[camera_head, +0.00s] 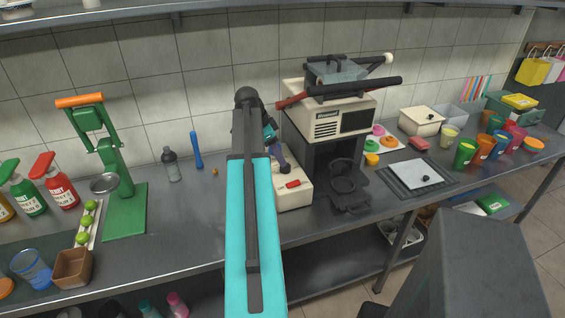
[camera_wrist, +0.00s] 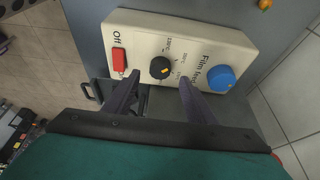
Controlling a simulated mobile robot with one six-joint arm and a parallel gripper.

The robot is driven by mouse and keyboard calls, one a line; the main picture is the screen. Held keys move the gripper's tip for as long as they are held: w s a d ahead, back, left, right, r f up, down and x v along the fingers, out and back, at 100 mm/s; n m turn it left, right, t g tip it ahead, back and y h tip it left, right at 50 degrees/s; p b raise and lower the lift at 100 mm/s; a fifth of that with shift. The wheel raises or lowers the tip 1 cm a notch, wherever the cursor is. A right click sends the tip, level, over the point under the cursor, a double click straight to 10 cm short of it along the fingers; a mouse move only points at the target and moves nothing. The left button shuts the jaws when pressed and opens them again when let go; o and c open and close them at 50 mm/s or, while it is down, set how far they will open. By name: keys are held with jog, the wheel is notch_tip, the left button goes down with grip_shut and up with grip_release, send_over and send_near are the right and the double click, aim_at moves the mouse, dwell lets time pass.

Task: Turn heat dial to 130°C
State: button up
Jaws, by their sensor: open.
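The cream control box (camera_wrist: 190,35) fills the upper middle of the wrist view. It bears a small black heat dial (camera_wrist: 158,65) with an orange pointer mark, whose temperature labels are too small to read surely. A red switch (camera_wrist: 119,60) marked Off sits to its left, and a blue film feed knob (camera_wrist: 221,78) to its right. My gripper (camera_wrist: 159,78) is open and empty, its two dark fingers apart on either side of the dial's near edge. I cannot tell whether they touch it. In the head view the box (camera_head: 294,195) is partly hidden behind my arm.
The sealing machine (camera_head: 325,120) stands right of the box, with a dark cup holder (camera_head: 348,185) in front. A blue stick (camera_head: 196,150) and a grey bottle (camera_head: 171,165) stand left of my arm. The green press (camera_head: 112,170) is farther left. The counter between is mostly clear.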

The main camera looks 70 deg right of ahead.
aim_at(285, 168)
jog(key=shift+p+x, duration=0.55)
jog(key=shift+x, duration=2.25)
jog(key=c, duration=0.8)
jog(key=shift+d, duration=0.2)
jog(key=shift+c, duration=1.2)
jog(key=shift+a, duration=0.15)
